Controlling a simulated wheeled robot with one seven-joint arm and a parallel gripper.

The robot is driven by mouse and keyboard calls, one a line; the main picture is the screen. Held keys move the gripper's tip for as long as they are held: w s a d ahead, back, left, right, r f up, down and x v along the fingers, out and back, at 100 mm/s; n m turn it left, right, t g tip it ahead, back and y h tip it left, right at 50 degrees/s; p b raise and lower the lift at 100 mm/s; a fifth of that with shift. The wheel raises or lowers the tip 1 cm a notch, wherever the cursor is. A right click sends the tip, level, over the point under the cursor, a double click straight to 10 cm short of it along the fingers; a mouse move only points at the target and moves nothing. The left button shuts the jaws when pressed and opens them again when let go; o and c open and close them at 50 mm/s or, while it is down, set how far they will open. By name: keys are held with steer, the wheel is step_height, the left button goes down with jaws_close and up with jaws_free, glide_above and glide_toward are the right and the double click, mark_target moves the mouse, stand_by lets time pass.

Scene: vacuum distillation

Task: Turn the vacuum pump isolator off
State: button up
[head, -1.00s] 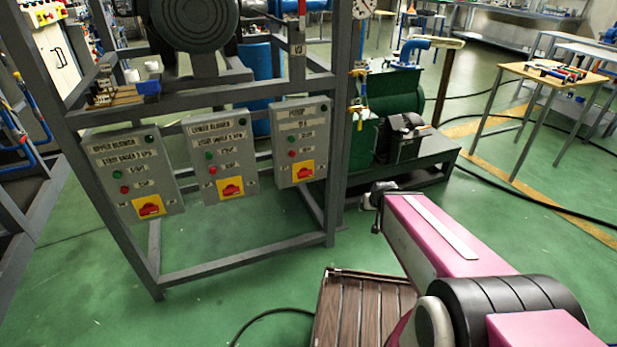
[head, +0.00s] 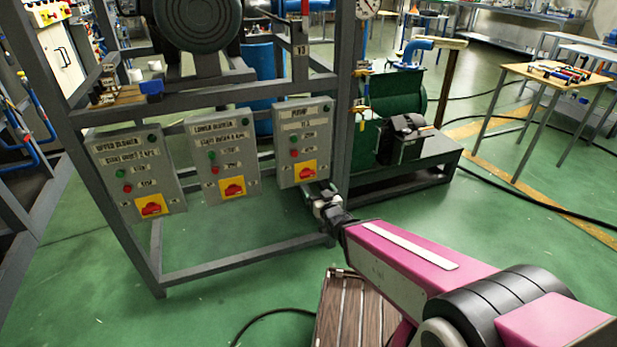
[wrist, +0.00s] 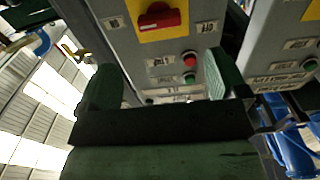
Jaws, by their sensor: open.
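Three grey control boxes hang on the frame. The right one, whose label reads like "PUMP" (head: 304,139), has a green and a red button and a red isolator knob on a yellow plate (head: 308,171). My gripper (head: 322,200) is just below and right of that box in the head view. In the wrist view the red knob (wrist: 158,18) on its yellow plate is at the top, above the green fingers of my open gripper (wrist: 162,85). Nothing is between the fingers, and they look apart from the knob. The knob's exact setting is hard to read.
The lower blower box (head: 222,157) and upper blower box (head: 138,173) hang to the left, with similar red knobs. A grey frame post (head: 343,100) stands close to the right of the pump box. A green machine (head: 420,100) is behind it. Floor below the boxes is open.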

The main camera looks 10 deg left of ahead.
mark_target(309, 176)
steer(key=x, duration=1)
steer(key=shift+w, duration=0.25)
steer(key=c, duration=0.9)
